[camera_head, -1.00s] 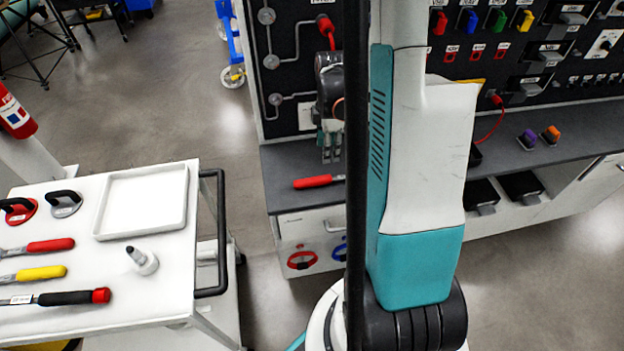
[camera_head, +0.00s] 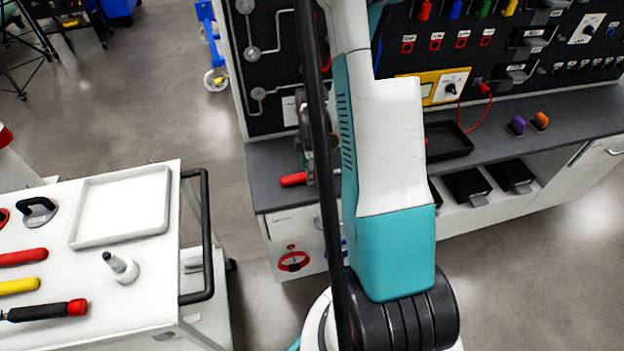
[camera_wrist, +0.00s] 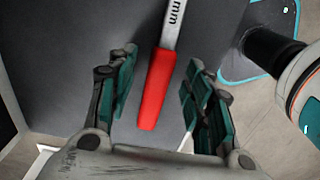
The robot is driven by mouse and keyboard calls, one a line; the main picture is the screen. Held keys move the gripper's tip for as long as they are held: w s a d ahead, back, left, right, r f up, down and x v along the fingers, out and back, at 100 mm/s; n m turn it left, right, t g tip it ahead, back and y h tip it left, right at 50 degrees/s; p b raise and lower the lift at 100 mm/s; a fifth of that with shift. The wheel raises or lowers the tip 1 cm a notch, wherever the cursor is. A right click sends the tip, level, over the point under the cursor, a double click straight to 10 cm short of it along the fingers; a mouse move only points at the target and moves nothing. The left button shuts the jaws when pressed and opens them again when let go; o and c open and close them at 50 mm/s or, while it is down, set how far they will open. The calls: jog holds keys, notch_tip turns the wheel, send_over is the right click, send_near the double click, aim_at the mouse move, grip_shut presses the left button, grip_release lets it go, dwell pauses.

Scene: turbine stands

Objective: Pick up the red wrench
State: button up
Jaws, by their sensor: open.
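The red wrench (camera_head: 294,180) lies on the dark grey bench top, its red handle towards the left in the head view. In the wrist view the wrench (camera_wrist: 157,90) has a red handle and a silver shank marked "mm". My gripper (camera_wrist: 160,62) is open, its teal-padded fingers on either side of the handle, apart from it. The shank runs out of the top of the wrist view. In the head view my arm and a black pole hide most of the gripper and the wrench's far part.
A white cart (camera_head: 140,268) stands at the left with another red-handled tool (camera_head: 22,257), a yellow-handled tool (camera_head: 18,286) and a white tray (camera_head: 122,205). A black panel (camera_head: 270,100) rises behind the bench (camera_head: 268,160). A black tray (camera_head: 447,142) sits further right.

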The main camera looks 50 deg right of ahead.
jog(key=shift+f, duration=0.3)
jog(key=shift+r, duration=0.1)
grip_shut()
notch_tip(320, 180, up, 20)
jog(key=p, duration=0.6)
jog(key=shift+p, duration=0.3)
